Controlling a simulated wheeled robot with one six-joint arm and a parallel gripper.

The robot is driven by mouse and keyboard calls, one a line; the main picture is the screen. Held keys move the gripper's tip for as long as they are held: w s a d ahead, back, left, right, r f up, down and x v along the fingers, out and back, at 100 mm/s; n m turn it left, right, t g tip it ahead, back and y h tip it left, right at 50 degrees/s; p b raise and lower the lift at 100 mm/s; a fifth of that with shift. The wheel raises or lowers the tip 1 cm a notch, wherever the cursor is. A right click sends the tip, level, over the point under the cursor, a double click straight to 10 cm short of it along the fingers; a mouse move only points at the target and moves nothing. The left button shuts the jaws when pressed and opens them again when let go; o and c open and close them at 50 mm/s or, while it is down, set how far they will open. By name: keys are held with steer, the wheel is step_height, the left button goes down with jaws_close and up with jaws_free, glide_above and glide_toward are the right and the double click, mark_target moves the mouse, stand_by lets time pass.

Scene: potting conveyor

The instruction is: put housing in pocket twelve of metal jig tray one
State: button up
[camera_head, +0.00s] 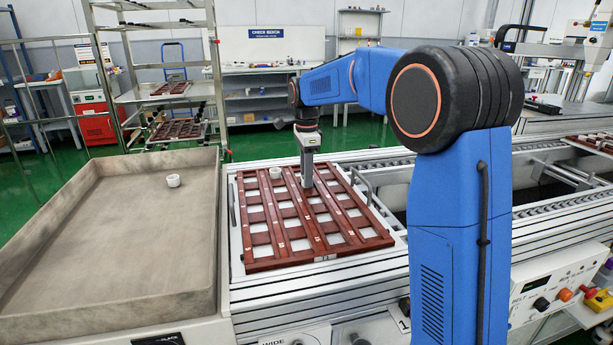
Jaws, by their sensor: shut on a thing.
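The jig tray (262,264) is a dark red-brown frame with rows of square pockets and small white marks. It lies on the conveyor in the middle of the view. My gripper (307,182) points straight down over the tray's rear right part, its tips low at the pockets. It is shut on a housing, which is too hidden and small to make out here. I cannot read the pocket numbers.
A metal rack (165,97) with more red-brown trays stands behind. A bent metal handle (362,184) rises by the tray's right edge. A control panel (555,300) is at the lower right.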

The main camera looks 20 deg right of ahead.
steer(key=shift+f, duration=0.2)
steer(key=o, duration=1)
step_height(320, 180, up, 12)
steer(key=shift+r, duration=0.1)
